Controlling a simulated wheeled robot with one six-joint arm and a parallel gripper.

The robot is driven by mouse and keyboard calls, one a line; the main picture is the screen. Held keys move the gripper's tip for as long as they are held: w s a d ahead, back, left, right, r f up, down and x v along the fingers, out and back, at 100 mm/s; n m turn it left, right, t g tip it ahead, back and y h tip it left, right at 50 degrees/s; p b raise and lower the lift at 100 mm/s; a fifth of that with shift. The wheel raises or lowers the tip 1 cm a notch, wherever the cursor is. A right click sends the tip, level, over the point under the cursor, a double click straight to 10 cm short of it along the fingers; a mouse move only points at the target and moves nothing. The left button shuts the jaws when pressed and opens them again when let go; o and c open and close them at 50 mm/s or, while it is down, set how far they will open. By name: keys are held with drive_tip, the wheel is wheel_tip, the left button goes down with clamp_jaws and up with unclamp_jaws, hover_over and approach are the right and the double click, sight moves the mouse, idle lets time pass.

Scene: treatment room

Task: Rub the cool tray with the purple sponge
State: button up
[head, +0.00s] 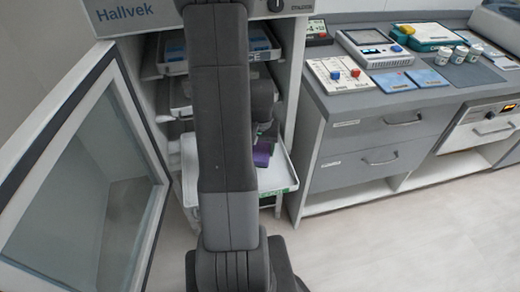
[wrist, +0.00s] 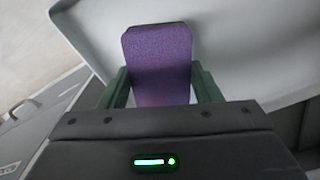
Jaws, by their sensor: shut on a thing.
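The purple sponge (wrist: 158,55) is upright in the wrist view, between the green fingers of my gripper (wrist: 161,84). My gripper is shut on it. In the head view the sponge (head: 262,153) is a small purple patch beside my arm, partly hidden. A white tray (head: 276,180) with green marking on its front edge juts out of the open cabinet, below the sponge. The tray's pale surface (wrist: 235,45) fills much of the wrist view behind the sponge. I cannot tell whether the sponge touches it.
The cabinet's glass door (head: 85,170) stands open at the left. Higher trays (head: 175,66) sit inside the cabinet above the white tray. At the right is a grey counter (head: 440,97) with devices and several small jars, above drawers (head: 365,163). The floor (head: 400,240) at front right is clear.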

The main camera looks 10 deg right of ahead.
drive_tip(key=shift+r+p, duration=0.7)
drive_tip(key=shift+r, duration=0.6)
